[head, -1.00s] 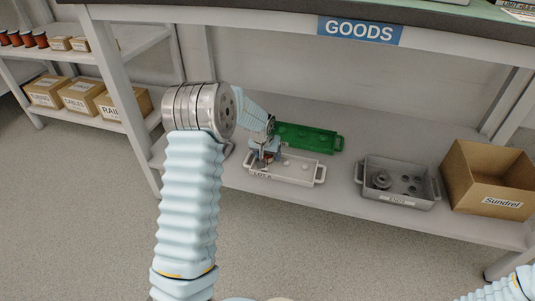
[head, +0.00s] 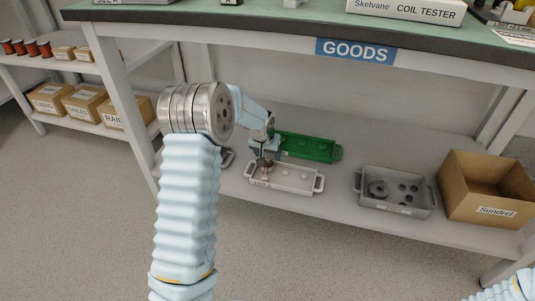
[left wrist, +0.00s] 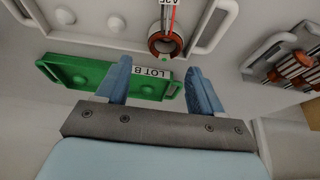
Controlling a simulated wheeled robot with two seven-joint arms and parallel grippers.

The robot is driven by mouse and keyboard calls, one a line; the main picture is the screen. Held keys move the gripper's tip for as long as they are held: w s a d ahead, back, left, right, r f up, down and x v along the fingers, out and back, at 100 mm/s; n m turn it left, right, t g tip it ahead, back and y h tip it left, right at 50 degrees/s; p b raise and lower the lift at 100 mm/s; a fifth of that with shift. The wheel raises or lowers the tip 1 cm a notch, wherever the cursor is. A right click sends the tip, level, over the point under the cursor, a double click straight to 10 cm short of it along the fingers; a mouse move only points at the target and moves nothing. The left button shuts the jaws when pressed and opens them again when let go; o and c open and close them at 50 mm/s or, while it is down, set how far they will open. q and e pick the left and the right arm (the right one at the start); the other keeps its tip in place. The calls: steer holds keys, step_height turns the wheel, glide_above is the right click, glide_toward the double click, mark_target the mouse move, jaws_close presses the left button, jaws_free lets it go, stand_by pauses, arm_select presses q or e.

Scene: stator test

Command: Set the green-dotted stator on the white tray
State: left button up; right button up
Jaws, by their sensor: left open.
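The green-dotted stator (left wrist: 165,40) is a copper-wound ring with a green dot on its near edge in the left wrist view. It sits at one end of the white tray (left wrist: 222,22). In the head view the stator (head: 265,163) is small and stands at the left end of the white tray (head: 292,188), below the gripper. My left gripper (head: 264,143) is open above it. In the left wrist view the open fingertips (left wrist: 158,68) are apart from the stator, with nothing between them. My right gripper is out of view.
A green tray (head: 318,147) lies behind the white one. A grey bin (head: 400,208) with a grey part and a cardboard box (head: 487,180) stand to the right. The bench top (head: 270,28) overhangs this shelf.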

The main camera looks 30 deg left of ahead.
arm_select(q)
steer(key=shift+o, duration=0.3)
steer(key=o, duration=0.5)
steer(key=p+v, duration=0.2)
steer(key=v, duration=1.1)
steer(key=shift+s+r+p, duration=0.15)
steer(key=shift+r+p, duration=0.2)
